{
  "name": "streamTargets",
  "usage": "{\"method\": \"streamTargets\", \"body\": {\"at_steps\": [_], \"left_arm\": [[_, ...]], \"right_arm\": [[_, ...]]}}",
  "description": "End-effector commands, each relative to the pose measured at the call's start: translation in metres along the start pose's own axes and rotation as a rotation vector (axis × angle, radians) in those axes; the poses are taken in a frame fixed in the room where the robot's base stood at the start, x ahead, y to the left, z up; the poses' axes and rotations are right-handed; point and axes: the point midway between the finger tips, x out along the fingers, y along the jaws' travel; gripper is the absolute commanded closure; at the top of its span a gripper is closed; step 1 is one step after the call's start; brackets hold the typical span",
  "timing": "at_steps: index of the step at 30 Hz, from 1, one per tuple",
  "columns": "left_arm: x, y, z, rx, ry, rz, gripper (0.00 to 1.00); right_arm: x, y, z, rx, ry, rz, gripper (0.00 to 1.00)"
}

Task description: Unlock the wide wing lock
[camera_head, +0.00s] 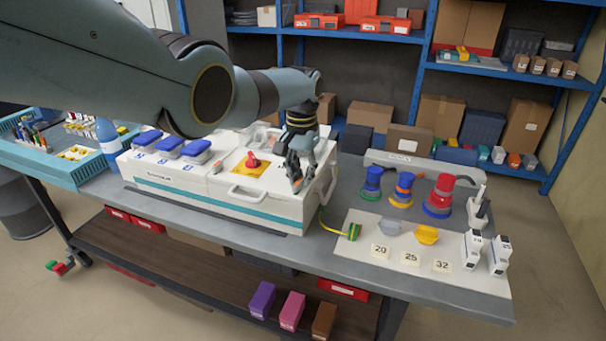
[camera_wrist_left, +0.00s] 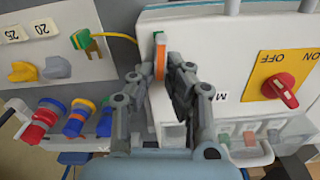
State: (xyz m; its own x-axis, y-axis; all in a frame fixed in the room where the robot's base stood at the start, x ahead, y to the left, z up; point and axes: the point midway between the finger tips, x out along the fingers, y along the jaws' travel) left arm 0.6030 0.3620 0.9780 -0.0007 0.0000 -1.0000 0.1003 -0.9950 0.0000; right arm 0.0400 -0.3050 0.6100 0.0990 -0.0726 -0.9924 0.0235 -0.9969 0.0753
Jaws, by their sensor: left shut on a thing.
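The white socket box (camera_head: 170,190) with a teal stripe stands on the bench. My left gripper (camera_head: 296,178) is at its right end, above the lid. In the left wrist view the gripper (camera_wrist_left: 160,72) has its fingers close around a narrow upright orange piece (camera_wrist_left: 161,55), which looks like the wing lock, with green at its far end. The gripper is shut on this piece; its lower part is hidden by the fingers. A red rotary switch (camera_head: 252,161) on a yellow plate sits to the left, with OFF and ON marks in the wrist view.
Blue-capped sockets (camera_head: 172,146) line the box's left top. A handle (camera_head: 248,195) is on its front. A teal tray (camera_head: 50,170) is at far left.

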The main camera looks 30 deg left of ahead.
Motion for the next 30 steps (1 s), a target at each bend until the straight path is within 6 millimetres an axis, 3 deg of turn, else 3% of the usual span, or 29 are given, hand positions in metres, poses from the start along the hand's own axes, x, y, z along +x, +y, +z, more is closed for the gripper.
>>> {"method": "streamTargets", "body": {"at_steps": [9,26,27,30], "left_arm": [[-0.0008,-0.0023,-0.0005,-0.125,0.002,0.000,1.00],[-0.0008,-0.0027,-0.0006,-0.153,0.002,0.000,1.00],[-0.0008,-0.0027,-0.0006,-0.152,0.002,0.000,0.84],[-0.0007,-0.0026,-0.0005,-0.152,0.002,0.000,0.71]], "right_arm": [[-0.0019,0.0027,-0.0004,-0.001,0.000,0.003,0.65],[-0.0021,0.0025,-0.0004,-0.001,0.000,0.003,0.65],[-0.0021,0.0024,-0.0004,-0.001,0.000,0.003,0.65],[-0.0021,0.0022,-0.0003,-0.001,0.000,0.002,0.65]]}}
